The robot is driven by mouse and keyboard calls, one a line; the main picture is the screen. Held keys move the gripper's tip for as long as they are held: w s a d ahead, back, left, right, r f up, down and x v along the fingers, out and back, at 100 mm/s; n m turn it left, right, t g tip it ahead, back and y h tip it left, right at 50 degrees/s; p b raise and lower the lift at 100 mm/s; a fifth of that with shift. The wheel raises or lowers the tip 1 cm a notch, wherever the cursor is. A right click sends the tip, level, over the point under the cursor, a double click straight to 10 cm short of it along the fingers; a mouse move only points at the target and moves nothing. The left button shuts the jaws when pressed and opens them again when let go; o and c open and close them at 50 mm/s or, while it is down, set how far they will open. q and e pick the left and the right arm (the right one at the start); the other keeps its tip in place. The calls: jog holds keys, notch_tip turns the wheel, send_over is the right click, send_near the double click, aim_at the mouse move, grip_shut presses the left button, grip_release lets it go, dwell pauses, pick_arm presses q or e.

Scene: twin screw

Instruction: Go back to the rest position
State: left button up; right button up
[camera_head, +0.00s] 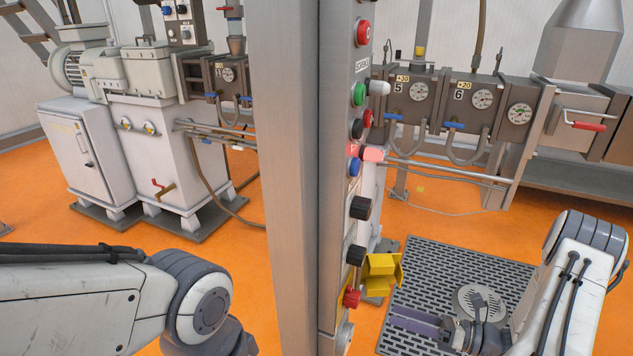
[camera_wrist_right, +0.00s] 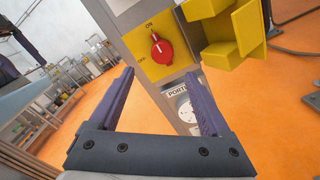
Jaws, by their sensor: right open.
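My right gripper (camera_head: 398,318) is low at the right of the control post (camera_head: 290,150), below the yellow bracket. In the right wrist view its two purple fingers (camera_wrist_right: 160,76) are spread wide with nothing between them. Beyond the fingers is a red rotary switch (camera_wrist_right: 161,48) on a yellow plate marked ON; the fingers appear clear of it. The same red switch (camera_head: 351,298) shows on the post's side in the head view. My left arm comes in at the lower left; its gripper does not show there.
The yellow bracket (camera_head: 382,268) sticks out from the post just above my right gripper. Buttons and knobs line the post's side. A dark floor grate (camera_head: 425,262) lies under my right arm. Machines stand behind; orange floor (camera_head: 60,195) is clear at left.

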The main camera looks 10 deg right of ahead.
jog(key=s+a+r+n+g+h+p, duration=0.2)
jog(key=s+a+r+n+g, duration=0.1)
jog(key=a+r+n+g, duration=0.4)
jog(key=s+a+r+n+g+h+p, duration=0.1)
jog(key=s+a+r+n+g+p, duration=0.2)
jog(key=a+r+n+g, duration=0.5)
jog(key=s+a+r+n+t+h+p, duration=0.2)
jog(key=s+r+n+h, duration=0.3)
jog(key=n, duration=0.7)
jog(key=s+a+r+n+t+h+p, duration=0.3)
jog(key=s+a+r+n+h+p, duration=0.1)
jog(key=n, duration=0.7)
notch_tip(320, 180, up, 2)
jog(key=s+a+h, duration=0.1)
jog(key=s+h, duration=0.1)
jog(key=shift+s+a+r+n, duration=0.15)
jog(key=shift+s+a+n, duration=0.1)
jog(key=shift+s+n, duration=0.15)
